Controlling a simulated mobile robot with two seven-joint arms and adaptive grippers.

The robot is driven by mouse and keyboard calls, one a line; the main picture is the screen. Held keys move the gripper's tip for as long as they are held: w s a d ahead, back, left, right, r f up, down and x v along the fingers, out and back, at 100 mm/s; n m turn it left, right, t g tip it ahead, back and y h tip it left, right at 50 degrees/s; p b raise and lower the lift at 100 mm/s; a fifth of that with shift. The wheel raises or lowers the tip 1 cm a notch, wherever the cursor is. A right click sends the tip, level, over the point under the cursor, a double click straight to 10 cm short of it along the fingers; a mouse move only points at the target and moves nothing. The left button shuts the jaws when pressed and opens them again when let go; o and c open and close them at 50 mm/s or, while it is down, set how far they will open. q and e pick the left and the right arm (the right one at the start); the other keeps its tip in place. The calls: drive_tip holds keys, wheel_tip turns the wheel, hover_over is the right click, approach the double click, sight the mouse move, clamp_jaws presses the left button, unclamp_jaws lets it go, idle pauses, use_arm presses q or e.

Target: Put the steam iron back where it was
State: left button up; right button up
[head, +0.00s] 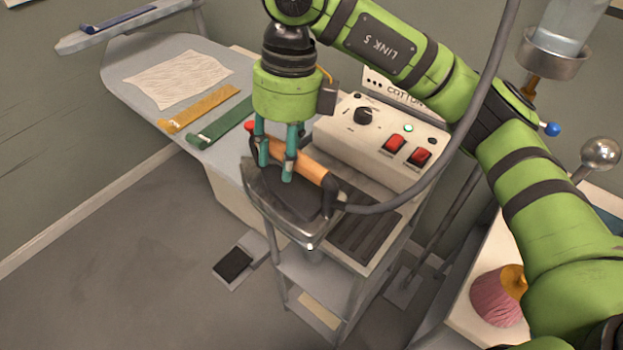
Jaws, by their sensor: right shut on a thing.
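The steam iron (277,202) has a dark body, a metal rim and an orange handle (310,166). My right gripper (276,165) comes down from above and is shut on the orange handle. The iron is over the left front part of the stand's top, by a dark ribbed rest (368,234). I cannot tell whether its sole touches the stand or hangs just above it. A grey hose (400,205) runs from the iron's rear end to the right and up. My left gripper is not in the view.
A white control box (370,135) with a knob, red switches and a green light stands behind the iron. The ironing board (175,55) at the left holds a white cloth (178,78), a yellow strip (200,108) and a green strip (222,121). A pincushion-like pink thing (495,298) stands at lower right.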

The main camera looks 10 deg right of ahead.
drive_tip(key=w+d+f+p, duration=0.4)
drive_tip(key=d+f+p, duration=0.2)
drive_tip(key=d+f, duration=0.4)
drive_tip(key=shift+w+f, duration=0.15)
drive_tip(key=shift+d, duration=0.1)
drive_tip(key=shift+f, duration=0.2)
drive_tip(key=o, duration=1.1)
